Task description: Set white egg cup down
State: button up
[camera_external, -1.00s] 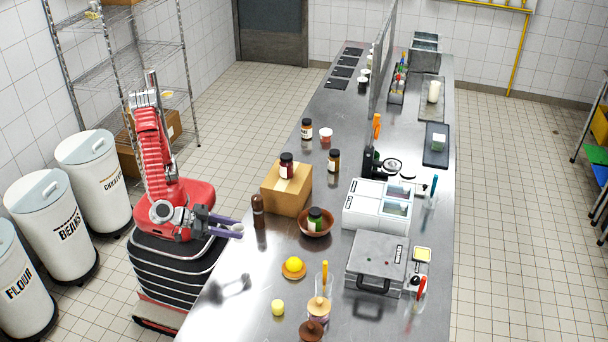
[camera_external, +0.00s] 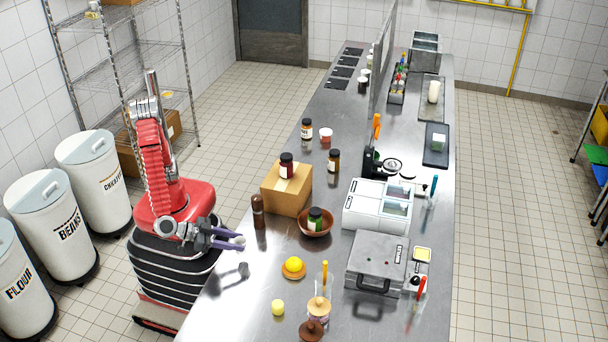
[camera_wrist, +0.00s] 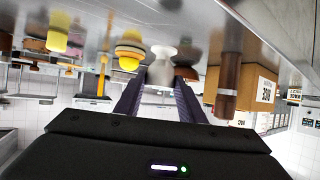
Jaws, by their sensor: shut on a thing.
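The white egg cup (camera_external: 239,240) is at the tips of my gripper (camera_external: 232,243), over the left edge of the steel counter. In the wrist view the picture is inverted, with the counter at the top. There the egg cup (camera_wrist: 161,72) sits between the two purple fingers of my gripper (camera_wrist: 160,92), which are shut on it. In the external view a dark shadow lies on the counter below the gripper, apart from it, so the cup appears to be held above the surface. The fingers hide part of the cup.
The counter (camera_external: 225,310) is bare below the gripper. A brown bottle (camera_external: 259,211) stands close behind, beside a cardboard box (camera_external: 286,190). A bowl with a green jar (camera_external: 315,222), a lemon on an orange dish (camera_external: 294,266) and a yellow item (camera_external: 278,307) are to the right.

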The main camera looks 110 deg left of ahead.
jog(key=shift+f, duration=1.85)
jog(key=shift+f, duration=0.1)
jog(key=o, duration=1)
jog(key=shift+o, duration=0.2)
jog(key=shift+s+d+r, duration=0.25)
jog(key=shift+s+r, duration=0.1)
jog(key=shift+s, duration=0.05)
jog(key=v, duration=1.1)
